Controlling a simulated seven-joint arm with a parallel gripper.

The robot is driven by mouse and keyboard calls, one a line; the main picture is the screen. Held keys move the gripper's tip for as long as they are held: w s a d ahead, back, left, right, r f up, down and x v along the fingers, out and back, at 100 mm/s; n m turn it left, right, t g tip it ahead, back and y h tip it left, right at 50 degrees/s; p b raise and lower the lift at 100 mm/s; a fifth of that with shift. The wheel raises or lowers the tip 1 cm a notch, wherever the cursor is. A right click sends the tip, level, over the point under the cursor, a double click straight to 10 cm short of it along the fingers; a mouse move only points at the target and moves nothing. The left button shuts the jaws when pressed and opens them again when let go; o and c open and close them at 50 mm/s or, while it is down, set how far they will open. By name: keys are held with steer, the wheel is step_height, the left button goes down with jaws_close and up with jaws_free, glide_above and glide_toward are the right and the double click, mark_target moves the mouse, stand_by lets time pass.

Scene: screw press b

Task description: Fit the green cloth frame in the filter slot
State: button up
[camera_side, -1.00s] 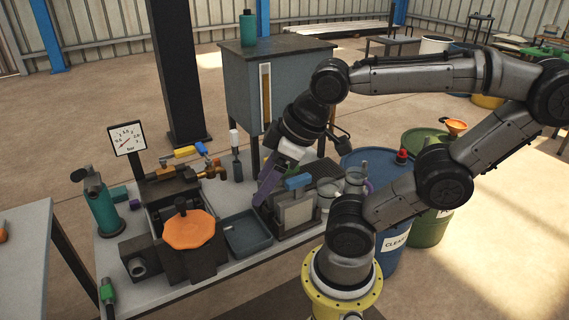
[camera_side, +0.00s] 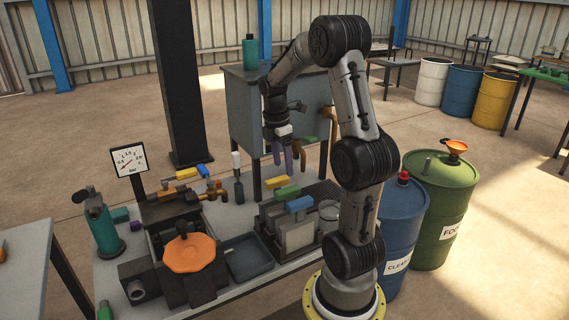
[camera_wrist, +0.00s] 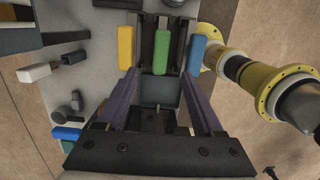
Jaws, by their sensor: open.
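The green cloth frame shows mainly as its green bar (camera_side: 287,191) on top of the dark filter rack (camera_side: 262,226), between a yellow bar (camera_side: 275,182) and a blue bar (camera_side: 299,203). The three bars look roughly level; the green frame's lower part and the slot beneath are hidden. My gripper (camera_side: 289,162) hangs above the rack with purple fingers pointing down, open and empty. In the wrist view the green bar (camera_wrist: 162,53) lies beyond and between the two open fingertips, apart from them.
A shallow blue-grey tray (camera_side: 247,257) sits left of the rack, then an orange handwheel (camera_side: 189,253) on a dark press. A dark upright tool with a white top (camera_side: 237,172) stands behind. Blue (camera_side: 403,225) and green (camera_side: 440,200) drums stand right of the bench.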

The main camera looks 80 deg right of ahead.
mark_target(289, 199)
steer(key=shift+s+d+f, duration=0.1)
steer(key=shift+s+d, duration=0.05)
steer(key=shift+s, duration=0.1)
steer(key=f, duration=0.9)
steer(key=s+d+f, duration=0.1)
steer(key=f, duration=0.3)
steer(key=shift+f, duration=0.2)
steer(key=shift+c, duration=0.3)
jaws_close()
